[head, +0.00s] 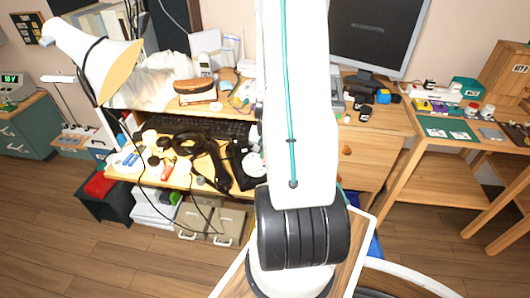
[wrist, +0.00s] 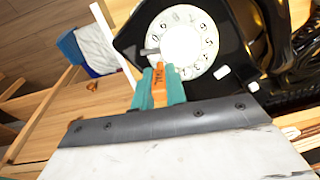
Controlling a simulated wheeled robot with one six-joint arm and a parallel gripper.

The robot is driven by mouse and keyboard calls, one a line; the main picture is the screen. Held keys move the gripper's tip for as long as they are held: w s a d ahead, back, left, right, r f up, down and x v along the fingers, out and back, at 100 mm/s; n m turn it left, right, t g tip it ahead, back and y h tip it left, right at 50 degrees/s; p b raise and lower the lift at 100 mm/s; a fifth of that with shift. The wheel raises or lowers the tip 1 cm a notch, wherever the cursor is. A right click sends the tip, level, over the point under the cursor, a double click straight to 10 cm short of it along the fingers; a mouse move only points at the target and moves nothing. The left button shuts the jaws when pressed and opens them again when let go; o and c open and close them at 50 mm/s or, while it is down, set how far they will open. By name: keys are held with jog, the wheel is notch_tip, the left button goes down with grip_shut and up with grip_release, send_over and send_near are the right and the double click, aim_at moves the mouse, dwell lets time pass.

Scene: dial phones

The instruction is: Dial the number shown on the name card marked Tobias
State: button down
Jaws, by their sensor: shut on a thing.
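A black rotary phone (wrist: 226,50) with a white dial (wrist: 204,66) ringed by dark digits is at the upper middle of the wrist view. In the head view the phone (head: 237,153) is on the desk, partly hidden by my arm. My gripper (wrist: 160,88) has teal fingers shut on an orange piece with dark marks (wrist: 159,75). The piece points at the lower left rim of the dial, beside a small grey part (wrist: 150,52). I cannot tell whether it touches the dial. I see no readable name card marked Tobias. My gripper is hidden in the head view.
A black keyboard (head: 198,126), dark headphones (head: 207,154) and small clutter crowd the desk near the phone. A lamp (head: 100,65) leans over the left side. A side table at right holds a green mat (head: 447,130) with small white cards, unreadable here.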

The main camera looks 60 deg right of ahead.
jog(key=shift+s, duration=0.1)
jog(key=shift+s+a+f, duration=0.25)
jog(key=shift+s+a, duration=0.05)
jog(key=shift+a, duration=0.05)
jog(key=shift+s+a+r, duration=0.15)
jog(key=shift+r, duration=0.3)
jog(key=shift+s+a+r, duration=0.1)
jog(key=shift+s+r, duration=0.05)
jog(key=shift+r, duration=0.25)
jog(key=shift+w, duration=0.1)
jog(key=shift+w+d+r, duration=0.15)
jog(key=shift+w+r, duration=0.2)
jog(key=shift+w, duration=0.3)
jog(key=shift+w+d+r, duration=0.2)
jog(key=shift+w+r, duration=0.1)
jog(key=shift+w, duration=0.3)
jog(key=shift+w+d+r, duration=0.15)
jog(key=shift+w+r, duration=0.2)
jog(key=shift+w, duration=0.3)
jog(key=shift+f, duration=0.15)
jog(key=shift+w+d+f, duration=0.15)
jog(key=shift+w+f, duration=0.05)
jog(key=shift+f, duration=0.2)
jog(key=shift+w+d+f, duration=0.1)
jog(key=shift+w+f, duration=0.05)
jog(key=shift+f, duration=0.3)
